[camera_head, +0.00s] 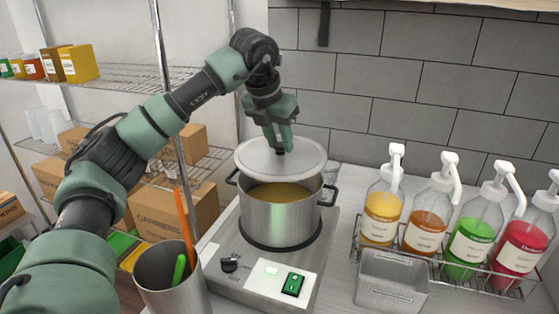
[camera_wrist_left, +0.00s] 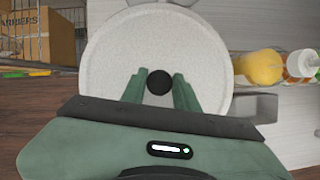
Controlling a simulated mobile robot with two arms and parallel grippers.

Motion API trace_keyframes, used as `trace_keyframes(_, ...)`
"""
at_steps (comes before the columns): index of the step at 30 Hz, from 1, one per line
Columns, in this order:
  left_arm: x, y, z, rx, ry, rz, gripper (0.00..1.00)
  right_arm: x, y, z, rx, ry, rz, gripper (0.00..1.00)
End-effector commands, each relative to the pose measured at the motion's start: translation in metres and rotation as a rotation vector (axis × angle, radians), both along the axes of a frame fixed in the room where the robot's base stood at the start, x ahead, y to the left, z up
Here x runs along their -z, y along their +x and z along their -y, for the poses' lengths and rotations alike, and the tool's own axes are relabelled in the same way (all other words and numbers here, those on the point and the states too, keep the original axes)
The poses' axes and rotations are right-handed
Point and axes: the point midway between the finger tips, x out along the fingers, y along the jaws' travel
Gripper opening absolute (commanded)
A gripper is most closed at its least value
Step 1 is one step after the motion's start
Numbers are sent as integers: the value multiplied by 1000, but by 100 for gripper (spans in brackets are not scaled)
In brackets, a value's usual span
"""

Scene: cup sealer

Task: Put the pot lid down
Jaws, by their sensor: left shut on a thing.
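The pot lid (camera_head: 305,160) is a round light-grey disc with a black knob. My left gripper (camera_head: 281,148) is shut on its knob and holds the lid above the back of the pot. In the left wrist view the lid (camera_wrist_left: 120,60) spreads out in front of the gripper (camera_wrist_left: 159,84), whose fingers sit on both sides of the black knob. The steel pot (camera_head: 280,217) stands on the cooker with its mouth partly uncovered, showing yellow-brown liquid (camera_head: 277,192). The lid hides the rear of the rim. My right gripper is not in view.
The cooker (camera_head: 262,280) has a knob and a lit green switch. A steel cup with utensils (camera_head: 170,280) stands left of it. Right are a steel container (camera_head: 391,281) and a rack of pump bottles (camera_head: 422,222).

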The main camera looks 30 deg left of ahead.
Motion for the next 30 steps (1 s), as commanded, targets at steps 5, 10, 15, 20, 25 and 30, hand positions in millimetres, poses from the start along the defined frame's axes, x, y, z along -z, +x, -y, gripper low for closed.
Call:
trace_keyframes(5,-56,1,2,1,-2,8,0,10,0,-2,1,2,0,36)
trace_keyframes(10,-101,1,1,1,-2,7,0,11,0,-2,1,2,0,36)
trace_keyframes(15,-129,1,1,0,-1,3,0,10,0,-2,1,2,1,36)
trace_keyframes(20,-140,1,0,1,0,1,0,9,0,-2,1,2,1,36)
trace_keyframes(25,-142,0,0,1,0,1,0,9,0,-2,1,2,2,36)
trace_keyframes(30,-141,0,0,4,1,1,0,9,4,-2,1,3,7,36)
